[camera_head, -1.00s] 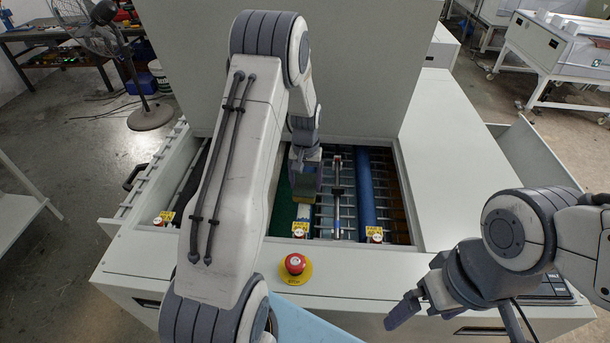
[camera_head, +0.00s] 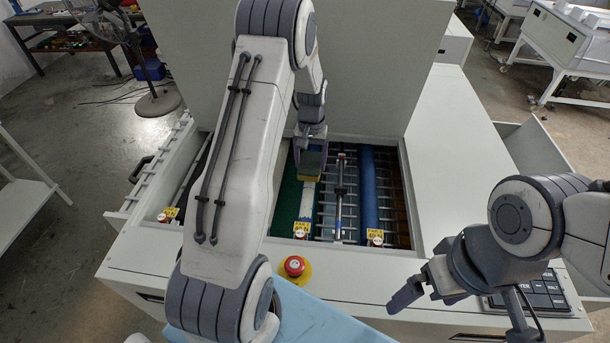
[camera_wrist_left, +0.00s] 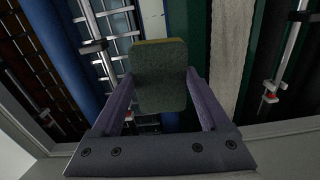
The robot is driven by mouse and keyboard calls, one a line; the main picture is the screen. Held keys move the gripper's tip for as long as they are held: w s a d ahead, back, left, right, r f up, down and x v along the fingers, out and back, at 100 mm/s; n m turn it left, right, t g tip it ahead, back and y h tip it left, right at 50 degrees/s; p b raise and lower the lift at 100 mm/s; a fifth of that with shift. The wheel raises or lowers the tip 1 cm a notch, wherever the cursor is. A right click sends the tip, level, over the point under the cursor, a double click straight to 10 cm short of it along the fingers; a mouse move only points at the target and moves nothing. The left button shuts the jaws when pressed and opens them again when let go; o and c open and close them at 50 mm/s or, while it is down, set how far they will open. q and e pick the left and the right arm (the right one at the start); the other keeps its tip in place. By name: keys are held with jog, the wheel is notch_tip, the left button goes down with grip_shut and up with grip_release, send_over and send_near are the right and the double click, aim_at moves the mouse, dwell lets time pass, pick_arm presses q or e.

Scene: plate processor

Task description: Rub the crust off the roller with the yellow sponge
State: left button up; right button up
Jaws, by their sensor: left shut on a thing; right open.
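My left gripper (camera_head: 312,150) is shut on the sponge (camera_wrist_left: 160,78), which shows a grey-green face with a yellow edge in the left wrist view. In the head view, the sponge (camera_head: 311,168) is over the open machine bay, in line with a long white strip (camera_head: 307,203) beside a green roller (camera_head: 287,203). I cannot tell whether it touches the surface below. A rough beige band (camera_wrist_left: 232,50) runs beside green surfaces in the left wrist view; I cannot tell whether it is the crust. My right gripper (camera_head: 428,296) is open and empty above the machine's front.
A blue roller (camera_head: 369,195) and a metal rod (camera_head: 339,200) lie to the right of the strip. The upright panel (camera_head: 375,70) stands behind the bay. A red button (camera_head: 295,266) is on the front ledge. My left arm hides the bay's left part.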

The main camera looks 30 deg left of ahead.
pick_arm(q)
jog(key=shift+r, duration=0.65)
jog(key=shift+r+p, duration=1.15)
jog(key=shift+r, duration=0.15)
pick_arm(e)
jog(key=shift+r, duration=1.4)
